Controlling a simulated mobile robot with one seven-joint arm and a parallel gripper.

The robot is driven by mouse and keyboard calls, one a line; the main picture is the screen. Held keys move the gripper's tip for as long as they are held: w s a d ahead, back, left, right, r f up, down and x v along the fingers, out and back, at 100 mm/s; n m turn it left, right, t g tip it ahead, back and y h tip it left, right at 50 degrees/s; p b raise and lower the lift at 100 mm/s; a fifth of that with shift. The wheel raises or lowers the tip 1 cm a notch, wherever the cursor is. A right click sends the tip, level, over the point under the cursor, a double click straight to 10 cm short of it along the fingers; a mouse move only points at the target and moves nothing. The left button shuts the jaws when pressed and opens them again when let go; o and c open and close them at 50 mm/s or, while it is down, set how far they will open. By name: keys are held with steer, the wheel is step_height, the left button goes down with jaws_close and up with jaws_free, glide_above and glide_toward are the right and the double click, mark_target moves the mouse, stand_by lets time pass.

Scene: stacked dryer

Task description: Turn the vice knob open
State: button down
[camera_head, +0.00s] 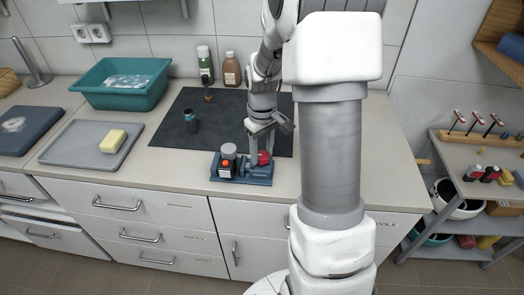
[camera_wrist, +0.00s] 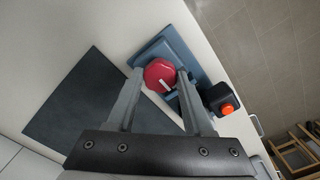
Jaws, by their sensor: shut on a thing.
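The vice is a small blue-grey device (camera_head: 240,178) on the counter near its front edge. Its round red knob (camera_head: 264,158) is on the right part of the device. In the wrist view the red knob (camera_wrist: 158,70) shows a white line mark on its face. My gripper (camera_wrist: 159,76) has one finger on each side of the knob and is shut on it. In the head view my gripper (camera_head: 261,154) reaches down over the knob from above, and the fingers partly hide it.
A black box with an orange button (camera_head: 226,162) stands left of the knob. Two bottles (camera_head: 231,69) stand at the wall. A teal basin (camera_head: 122,85) and a tray with a yellow sponge (camera_head: 113,141) are left.

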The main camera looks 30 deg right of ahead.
mark_target(262, 155)
steer(key=shift+c, duration=1.5)
jaws_free()
steer(key=shift+r, duration=0.1)
step_height(262, 155, up, 17)
steer(key=p, duration=0.1)
steer(key=shift+r, duration=0.15)
